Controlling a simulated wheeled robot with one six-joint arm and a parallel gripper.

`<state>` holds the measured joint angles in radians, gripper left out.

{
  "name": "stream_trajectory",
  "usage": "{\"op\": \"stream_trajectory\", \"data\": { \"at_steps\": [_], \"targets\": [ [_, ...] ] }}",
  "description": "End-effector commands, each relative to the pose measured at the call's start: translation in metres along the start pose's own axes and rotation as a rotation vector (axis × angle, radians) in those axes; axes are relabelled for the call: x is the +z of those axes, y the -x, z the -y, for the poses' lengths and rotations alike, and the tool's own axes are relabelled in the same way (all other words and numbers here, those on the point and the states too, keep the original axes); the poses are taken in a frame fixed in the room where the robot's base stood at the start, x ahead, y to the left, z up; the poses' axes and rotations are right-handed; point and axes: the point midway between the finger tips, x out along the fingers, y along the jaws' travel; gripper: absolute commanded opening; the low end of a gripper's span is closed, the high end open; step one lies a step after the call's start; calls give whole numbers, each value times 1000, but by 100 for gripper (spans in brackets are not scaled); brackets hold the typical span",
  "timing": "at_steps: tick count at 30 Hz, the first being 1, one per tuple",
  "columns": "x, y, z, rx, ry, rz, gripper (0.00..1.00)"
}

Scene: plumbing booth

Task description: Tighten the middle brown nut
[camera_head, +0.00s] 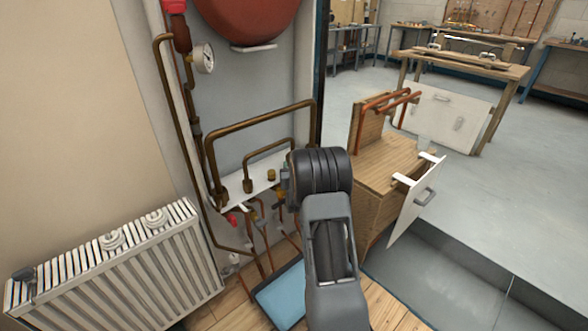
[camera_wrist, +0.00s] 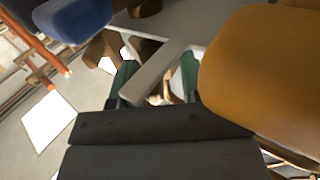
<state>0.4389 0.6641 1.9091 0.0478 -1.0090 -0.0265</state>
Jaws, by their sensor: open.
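Brown fittings stand on the white pipe shelf (camera_head: 262,190) under the bent brown pipes. A small brass-brown piece (camera_head: 271,175) shows just left of my arm in the head view; I cannot tell for sure that it is the middle brown nut. My gripper (camera_wrist: 157,80) is open, with two dark green fingers in the wrist view. A grey bar (camera_wrist: 160,75) crosses between the fingers, and a small brown part shows behind it, partly hidden. Another brown fitting (camera_wrist: 103,47) lies beyond the left finger. In the head view my arm hides most of the gripper.
A large yellow part (camera_wrist: 250,75) is close on the right in the wrist view, and a blue part (camera_wrist: 72,18) is at upper left. A radiator (camera_head: 115,265) stands left, a wooden cabinet (camera_head: 385,165) right. A gauge (camera_head: 203,58) hangs above.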

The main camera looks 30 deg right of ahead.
Motion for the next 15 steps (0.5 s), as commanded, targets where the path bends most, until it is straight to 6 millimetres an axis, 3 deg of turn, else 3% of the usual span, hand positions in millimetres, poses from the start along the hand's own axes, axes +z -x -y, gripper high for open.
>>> {"op": "stream_trajectory", "data": {
  "at_steps": [10,15],
  "targets": [
    [2,3,-6,9,-1,5,42],
    [0,23,-5,8,-1,7,42]
  ]
}}
